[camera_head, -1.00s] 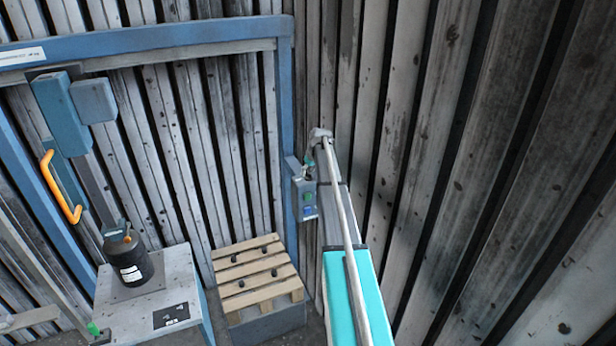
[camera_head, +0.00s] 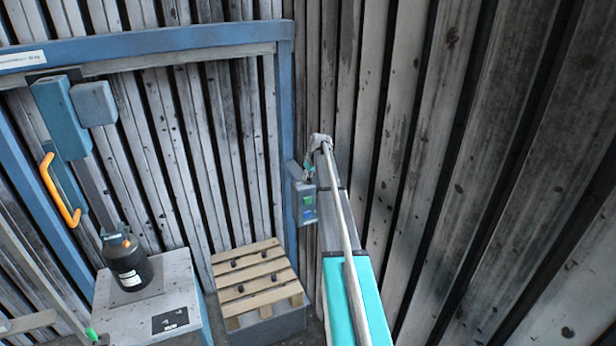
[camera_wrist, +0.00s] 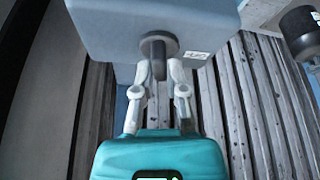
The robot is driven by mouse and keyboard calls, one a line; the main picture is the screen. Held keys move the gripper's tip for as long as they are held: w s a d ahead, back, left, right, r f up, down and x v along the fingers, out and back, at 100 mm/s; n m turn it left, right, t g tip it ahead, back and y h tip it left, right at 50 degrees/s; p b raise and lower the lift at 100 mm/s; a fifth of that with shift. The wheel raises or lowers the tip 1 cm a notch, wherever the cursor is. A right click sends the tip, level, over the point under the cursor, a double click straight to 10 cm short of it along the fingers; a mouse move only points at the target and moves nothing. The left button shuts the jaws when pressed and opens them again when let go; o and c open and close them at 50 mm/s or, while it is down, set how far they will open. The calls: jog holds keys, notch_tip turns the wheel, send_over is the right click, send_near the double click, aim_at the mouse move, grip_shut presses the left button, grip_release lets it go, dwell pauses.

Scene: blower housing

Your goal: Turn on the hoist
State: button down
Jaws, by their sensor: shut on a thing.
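The hoist (camera_head: 62,117) hangs from a blue beam at the left of the head view, with an orange curved handle (camera_head: 53,190). A small blue-grey switch box (camera_head: 305,203) with green and blue patches is on the blue post by the corner. A large blue-grey housing (camera_wrist: 110,30) in the wrist view seems to be this box. A dark knob (camera_wrist: 158,52) sticks out of its face from a round base. My gripper (camera_wrist: 161,76) has its fingertips on either side of the knob and is shut on it. In the head view my gripper (camera_head: 309,166) is small and partly hidden.
A dark canister (camera_head: 130,270) stands on a pale block (camera_head: 185,292) at lower left; it also shows in the wrist view (camera_wrist: 303,32). A wooden pallet (camera_head: 262,268) lies beside the block. A ribbed wall (camera_head: 450,170) runs close along my arm's right side.

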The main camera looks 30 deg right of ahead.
jog(key=shift+d+m+h, duration=0.1)
jog(key=shift+m+h, duration=0.5)
jog(key=shift+m, duration=0.9)
jog(key=c, duration=0.7)
grip_release()
jog(key=shift+n, duration=0.4)
